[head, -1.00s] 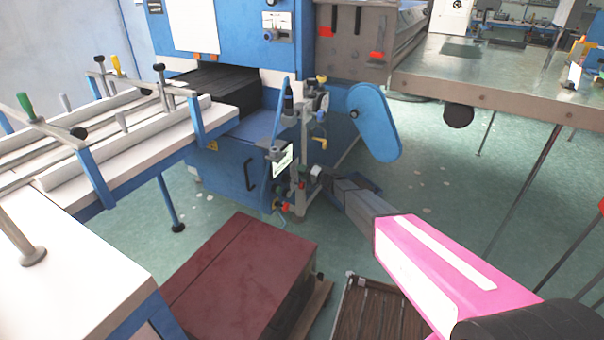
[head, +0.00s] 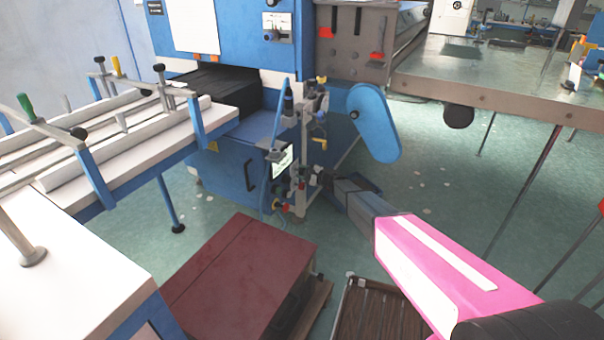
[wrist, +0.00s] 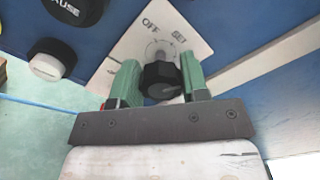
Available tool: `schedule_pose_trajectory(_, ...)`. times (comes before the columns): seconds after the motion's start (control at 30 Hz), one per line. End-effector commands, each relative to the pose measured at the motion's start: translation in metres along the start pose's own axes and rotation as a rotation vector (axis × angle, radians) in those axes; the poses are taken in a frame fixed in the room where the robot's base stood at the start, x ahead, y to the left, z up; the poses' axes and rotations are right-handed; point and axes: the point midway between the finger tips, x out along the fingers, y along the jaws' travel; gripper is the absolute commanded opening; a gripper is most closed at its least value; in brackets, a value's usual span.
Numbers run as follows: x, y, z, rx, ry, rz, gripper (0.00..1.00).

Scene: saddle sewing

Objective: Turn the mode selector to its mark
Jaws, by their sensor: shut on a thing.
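The mode selector is a black faceted knob (wrist: 161,80) in the wrist view, in front of a white plate (wrist: 133,50) lettered OFF and SET on a blue panel. My gripper (wrist: 160,82) has its two green fingers on either side of the knob and is shut on it. OFF lies above and slightly left of the knob, SET above and slightly right. I cannot make out a pointer on the knob. In the head view my gripper (head: 322,180) reaches the blue machine's low front corner, and the selector cannot be made out there.
A black button marked with letters ending in AUSE (wrist: 75,8) and a white button (wrist: 47,66) sit left of the plate. A dark red box (head: 240,270) and a wooden crate (head: 380,315) stand on the floor below my arm. A steel table (head: 500,85) is at right.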

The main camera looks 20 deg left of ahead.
Motion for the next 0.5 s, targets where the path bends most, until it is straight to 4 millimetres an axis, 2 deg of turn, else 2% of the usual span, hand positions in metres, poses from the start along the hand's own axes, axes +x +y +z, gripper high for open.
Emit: schedule_pose_trajectory(0.5, 0.0000, -0.0013, -0.0015, 0.460, 0.002, 0.001, 0.18)
